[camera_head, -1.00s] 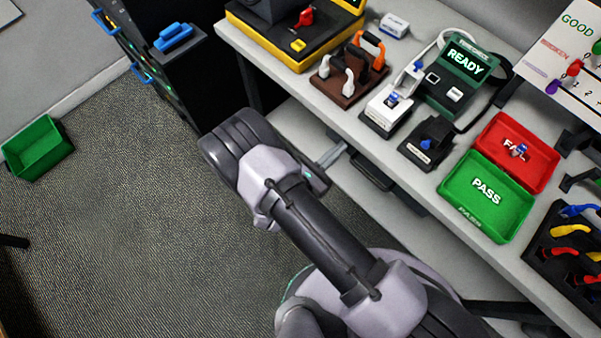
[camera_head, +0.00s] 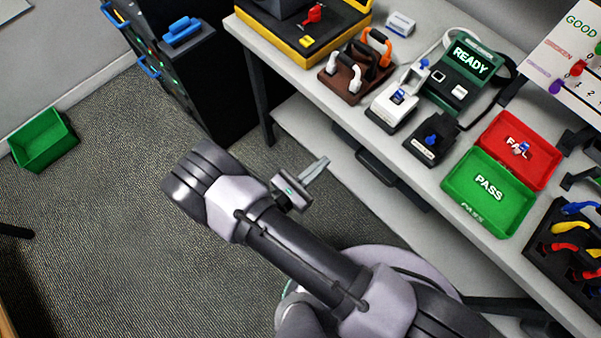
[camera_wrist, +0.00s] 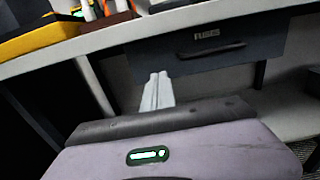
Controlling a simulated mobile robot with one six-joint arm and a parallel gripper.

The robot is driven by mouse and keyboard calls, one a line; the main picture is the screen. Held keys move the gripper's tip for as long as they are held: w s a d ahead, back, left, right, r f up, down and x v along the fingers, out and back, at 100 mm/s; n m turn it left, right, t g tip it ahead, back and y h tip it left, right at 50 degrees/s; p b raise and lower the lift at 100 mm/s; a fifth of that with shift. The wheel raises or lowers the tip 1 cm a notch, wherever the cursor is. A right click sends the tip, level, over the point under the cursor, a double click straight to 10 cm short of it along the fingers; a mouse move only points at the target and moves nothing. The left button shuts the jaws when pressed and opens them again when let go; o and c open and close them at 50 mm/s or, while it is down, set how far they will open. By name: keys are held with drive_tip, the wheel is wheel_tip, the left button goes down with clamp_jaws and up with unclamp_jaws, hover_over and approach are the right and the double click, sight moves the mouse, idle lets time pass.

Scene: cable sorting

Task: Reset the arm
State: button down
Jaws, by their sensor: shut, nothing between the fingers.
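My gripper (camera_head: 317,170) is shut and empty in the head view. It is in the air in front of the workbench, over the floor side, and points up and to the right toward the bench. In the wrist view my gripper (camera_wrist: 157,80) shows as two pale fingers pressed together, with nothing between them. Behind the fingertips in that view are the bench edge (camera_wrist: 160,38) and a dark drawer (camera_wrist: 215,52) with a handle. My forearm is low in the head view, stretched to the upper left, and bends back at the wrist.
The bench (camera_head: 300,80) holds a tester reading READY (camera_head: 472,60), a green PASS tray (camera_head: 470,190), a red FAIL tray (camera_head: 540,160) and a brown tool stand (camera_head: 350,90). A green bin (camera_head: 44,146) stands on the floor at left. The carpet (camera_head: 90,230) between is clear.

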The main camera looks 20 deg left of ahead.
drive_tip(key=v, duration=0.5)
drive_tip(key=w+d+r+m+g+h, duration=0.2)
drive_tip(key=d+r+m+g, duration=0.6)
drive_tip(key=r+m, duration=0.2)
drive_tip(key=w+d+r+m+g+h, duration=0.1)
drive_tip(key=w+d+r+m+g, duration=0.1)
drive_tip(key=d+r+m+g, duration=0.6)
drive_tip(key=s+d+r+m+t+y, duration=0.2)
drive_tip(key=r+m+y, duration=0.3)
drive_tip(key=r+m, duration=0.3)
drive_tip(key=s+d+r+m+t+y, duration=0.3)
drive_tip(key=r+m+y, duration=0.3)
drive_tip(key=r+m, duration=0.3)
drive_tip(key=shift+s+d+r+m+p, duration=0.25)
drive_tip(key=shift+d+r+m+p, duration=0.05)
drive_tip(key=shift+d+m, duration=0.45)
